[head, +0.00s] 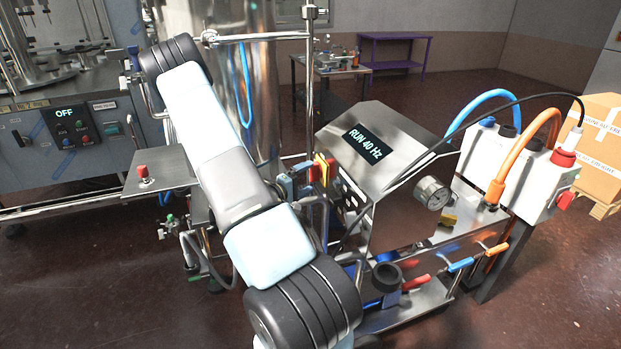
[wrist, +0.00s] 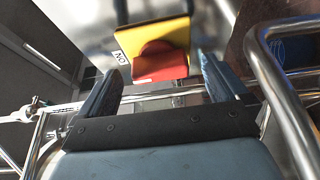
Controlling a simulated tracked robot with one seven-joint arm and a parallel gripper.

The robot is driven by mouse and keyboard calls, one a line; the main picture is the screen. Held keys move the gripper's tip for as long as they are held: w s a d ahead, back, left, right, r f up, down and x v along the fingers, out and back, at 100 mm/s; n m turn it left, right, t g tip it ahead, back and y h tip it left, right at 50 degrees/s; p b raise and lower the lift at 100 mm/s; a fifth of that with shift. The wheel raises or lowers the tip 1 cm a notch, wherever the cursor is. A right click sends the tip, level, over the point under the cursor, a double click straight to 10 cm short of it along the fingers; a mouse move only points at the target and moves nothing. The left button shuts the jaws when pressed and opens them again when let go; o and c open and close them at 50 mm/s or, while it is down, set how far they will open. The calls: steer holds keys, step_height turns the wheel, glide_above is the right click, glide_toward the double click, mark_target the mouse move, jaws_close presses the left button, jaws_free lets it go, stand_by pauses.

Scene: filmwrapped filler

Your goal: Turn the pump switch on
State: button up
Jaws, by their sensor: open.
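The pump switch shows in the wrist view as a red knob (wrist: 160,62) on a yellow plate (wrist: 135,38), with a label reading ON, upside down, beside its left edge. In the head view the yellow and red switch (head: 325,170) is on the left side of the steel pump cabinet (head: 395,140). My gripper (wrist: 158,70) is open, its two blue fingers on either side of the knob's near end. I cannot tell if they touch it. The gripper is small and partly hidden in the head view (head: 302,178). The cabinet's display (head: 364,145) reads RUN 40 Hz.
A bent metal rail (wrist: 275,85) stands close at the right in the wrist view. In the head view, a gauge (head: 432,192), hoses and a white plug box (head: 510,165) are at the cabinet's right. Another machine's panel (head: 70,128) reads OFF at left.

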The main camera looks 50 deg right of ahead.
steer(key=w+a, duration=0.1)
steer(key=a, duration=1)
steer(key=shift+a, duration=0.15)
steer(key=shift+w, duration=0.1)
steer(key=s+a+r+t+y, duration=0.2)
steer(key=s+a+r+y, duration=0.3)
steer(key=a+r, duration=0.5)
steer(key=s+a+r+n+t+y, duration=0.1)
steer(key=s+a+r+t+y, duration=0.2)
steer(key=a+r, duration=0.8)
steer(key=s+a+r+t+y, duration=0.2)
steer(key=s+a+r+y, duration=0.6)
steer(key=a+r+y, duration=0.2)
steer(key=shift+a+r, duration=0.35)
steer(key=shift+r, duration=0.8)
steer(key=shift+c, duration=0.4)
